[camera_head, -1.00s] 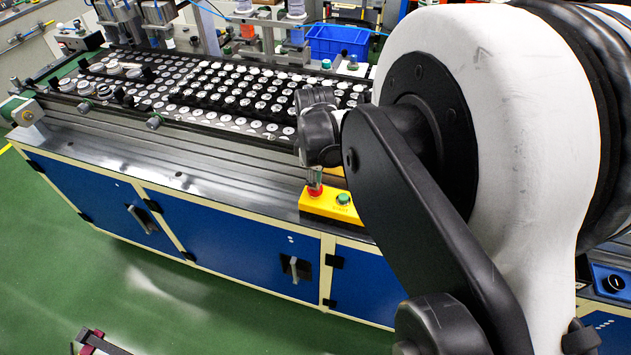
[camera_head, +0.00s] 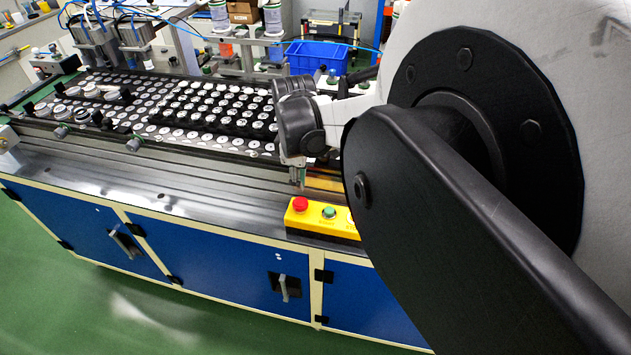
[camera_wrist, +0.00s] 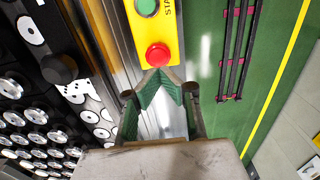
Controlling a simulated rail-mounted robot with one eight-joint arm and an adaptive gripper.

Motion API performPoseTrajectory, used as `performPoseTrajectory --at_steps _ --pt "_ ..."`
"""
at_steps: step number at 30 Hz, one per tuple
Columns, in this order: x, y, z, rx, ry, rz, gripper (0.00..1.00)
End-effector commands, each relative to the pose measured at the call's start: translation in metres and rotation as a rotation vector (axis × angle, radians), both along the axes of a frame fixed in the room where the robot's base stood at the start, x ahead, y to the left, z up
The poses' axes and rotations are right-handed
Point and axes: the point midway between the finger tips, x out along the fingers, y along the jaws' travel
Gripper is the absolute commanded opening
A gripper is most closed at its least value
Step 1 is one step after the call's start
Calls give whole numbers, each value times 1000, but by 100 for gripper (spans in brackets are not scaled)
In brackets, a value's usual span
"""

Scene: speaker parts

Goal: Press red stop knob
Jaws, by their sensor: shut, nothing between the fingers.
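The red stop knob (camera_head: 299,203) sits on the left end of a yellow control box (camera_head: 342,226) at the bench's front edge. A green button (camera_head: 328,212) is to its right. In the wrist view the red knob (camera_wrist: 158,54) is just ahead of my fingertips, on the yellow box (camera_wrist: 168,28). My gripper (camera_head: 298,179) is above and behind the knob in the head view, apart from it. In the wrist view my gripper's green-lined fingers (camera_wrist: 160,76) meet at the tips with nothing held. My arm hides the box's right end.
A tray (camera_head: 62,135) with rows of round speaker parts lies behind the bench's metal front ledge (camera_head: 190,180). A blue bin (camera_head: 317,57) stands farther back. Blue cabinet doors (camera_head: 200,255) face the green floor.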

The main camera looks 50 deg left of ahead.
Motion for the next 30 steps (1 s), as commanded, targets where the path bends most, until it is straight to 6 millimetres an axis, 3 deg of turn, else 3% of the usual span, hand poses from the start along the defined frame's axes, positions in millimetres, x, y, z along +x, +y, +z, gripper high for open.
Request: performPoseTrajectory --at_steps 6,12,26,30 --pt "0 0 41 0 0 0 0" --pt "0 0 65 0 0 1 0" --pt "0 0 72 0 0 0 0" --pt "18 -10 74 9 -20 -21 0"
